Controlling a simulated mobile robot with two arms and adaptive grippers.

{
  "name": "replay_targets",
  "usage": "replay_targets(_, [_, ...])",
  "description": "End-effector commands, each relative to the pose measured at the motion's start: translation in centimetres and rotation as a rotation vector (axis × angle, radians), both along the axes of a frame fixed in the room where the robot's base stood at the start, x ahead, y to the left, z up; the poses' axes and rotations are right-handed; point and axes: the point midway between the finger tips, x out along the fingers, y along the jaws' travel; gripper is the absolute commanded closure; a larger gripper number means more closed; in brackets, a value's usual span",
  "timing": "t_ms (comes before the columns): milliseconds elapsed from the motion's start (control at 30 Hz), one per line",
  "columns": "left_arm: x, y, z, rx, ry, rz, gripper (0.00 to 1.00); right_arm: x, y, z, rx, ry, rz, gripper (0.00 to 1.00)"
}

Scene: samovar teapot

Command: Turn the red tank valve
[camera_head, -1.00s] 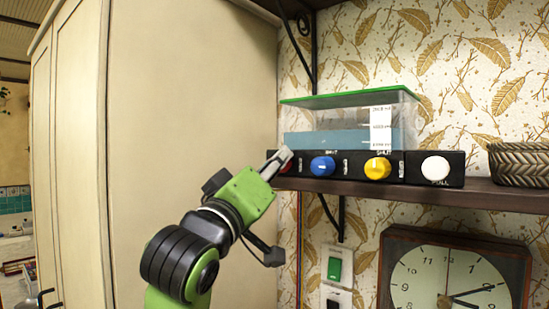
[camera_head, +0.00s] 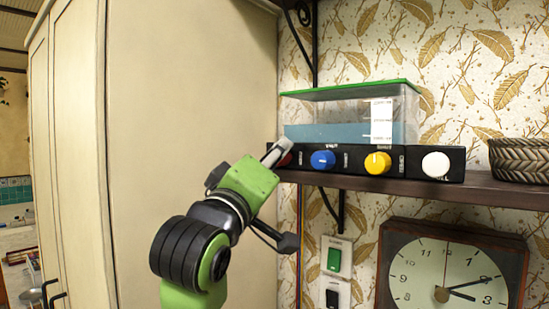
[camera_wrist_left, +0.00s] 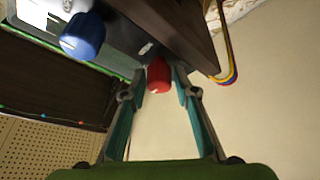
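The red valve (camera_head: 287,159) is the leftmost knob on the black panel under the tank, mostly hidden behind my left fingertips in the head view. In the left wrist view the red valve (camera_wrist_left: 158,76) shows as a ribbed knob between the two fingertips. My left gripper (camera_head: 275,153) is at the panel's left end, with its fingers apart on either side of the knob. Whether they touch it I cannot tell. The tank (camera_head: 345,132) is clear, with a green lid and blue liquid inside. My right gripper is out of view.
A blue knob (camera_head: 322,160), a yellow knob (camera_head: 377,163) and a white knob (camera_head: 435,165) sit to the right on the panel (camera_head: 408,162). A woven basket (camera_head: 520,160) stands at the shelf's right. A clock (camera_head: 448,280) and switches (camera_head: 335,258) hang below. A cabinet (camera_head: 185,90) stands left.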

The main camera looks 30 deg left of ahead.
Motion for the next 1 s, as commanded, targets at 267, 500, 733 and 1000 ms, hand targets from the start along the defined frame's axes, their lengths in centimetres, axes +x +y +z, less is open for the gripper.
replay_targets(267, [0.0,0.0,0.0,0.001,0.0,0.0,0.62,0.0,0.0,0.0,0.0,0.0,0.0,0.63])
replay_targets(500, [0.0,0.0,1.0,0.001,-0.001,0.0,0.62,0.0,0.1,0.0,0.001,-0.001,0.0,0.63])
replay_targets(733, [0.0,0.0,4.6,0.0,-0.004,-0.001,0.62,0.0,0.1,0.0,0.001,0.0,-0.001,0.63])
replay_targets(1000, [0.0,-0.1,8.6,0.001,-0.001,-0.001,0.62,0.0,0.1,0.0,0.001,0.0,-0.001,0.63])
